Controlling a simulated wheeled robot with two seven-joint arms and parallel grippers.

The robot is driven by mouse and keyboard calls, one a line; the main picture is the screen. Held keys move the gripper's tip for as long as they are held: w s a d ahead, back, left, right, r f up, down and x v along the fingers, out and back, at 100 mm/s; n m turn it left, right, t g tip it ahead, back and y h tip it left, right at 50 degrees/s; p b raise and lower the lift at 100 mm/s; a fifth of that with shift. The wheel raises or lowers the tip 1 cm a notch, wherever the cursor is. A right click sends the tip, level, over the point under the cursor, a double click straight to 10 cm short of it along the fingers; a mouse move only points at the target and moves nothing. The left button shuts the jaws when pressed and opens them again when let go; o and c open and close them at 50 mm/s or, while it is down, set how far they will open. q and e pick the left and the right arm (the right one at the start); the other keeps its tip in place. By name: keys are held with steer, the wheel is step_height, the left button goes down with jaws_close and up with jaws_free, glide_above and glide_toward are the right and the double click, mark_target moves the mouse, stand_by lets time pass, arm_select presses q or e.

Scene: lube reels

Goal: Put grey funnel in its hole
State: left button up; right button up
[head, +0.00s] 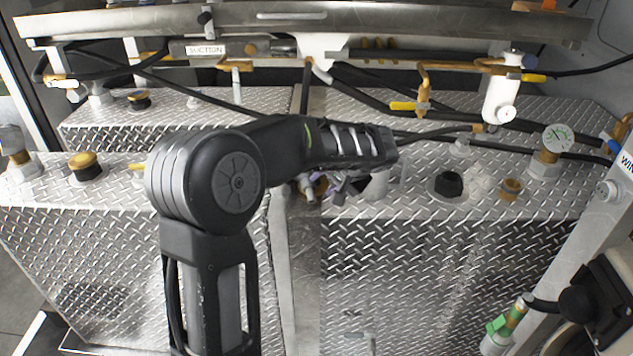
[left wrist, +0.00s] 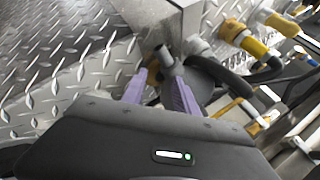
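A grey piece that looks like the grey funnel (head: 377,186) shows in the head view just below and right of my left gripper's fingers. The gripper body partly hides it. My left gripper (head: 338,185) reaches over the inner edge of the right diamond-plate tank top. In the left wrist view its two purple fingers (left wrist: 157,88) stand apart, with no object clearly held between them. A small grey cylinder (left wrist: 169,59) and brass fitting lie just beyond the fingertips. A dark grey rounded piece (left wrist: 205,78) is beside the right finger; I cannot tell whether it is the funnel. My right gripper is not in view.
A black cap (head: 449,185) and a brass fitting (head: 510,189) stand on the right tank top. Yellow-handled valves (head: 403,106) and black hoses run behind. A left tank top carries a brass cap (head: 84,163).

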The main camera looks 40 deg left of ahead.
arm_select(q)
steer(key=shift+c, duration=0.4)
jaws_close()
steer(key=c, duration=0.7)
jaws_free()
steer(key=o, duration=0.8)
steer(key=shift+d+r, duration=0.1)
steer(key=shift+r, duration=0.05)
steer(key=shift+b+v, duration=0.6)
steer(key=shift+v, duration=3.2)
steer(key=shift+o, duration=0.4)
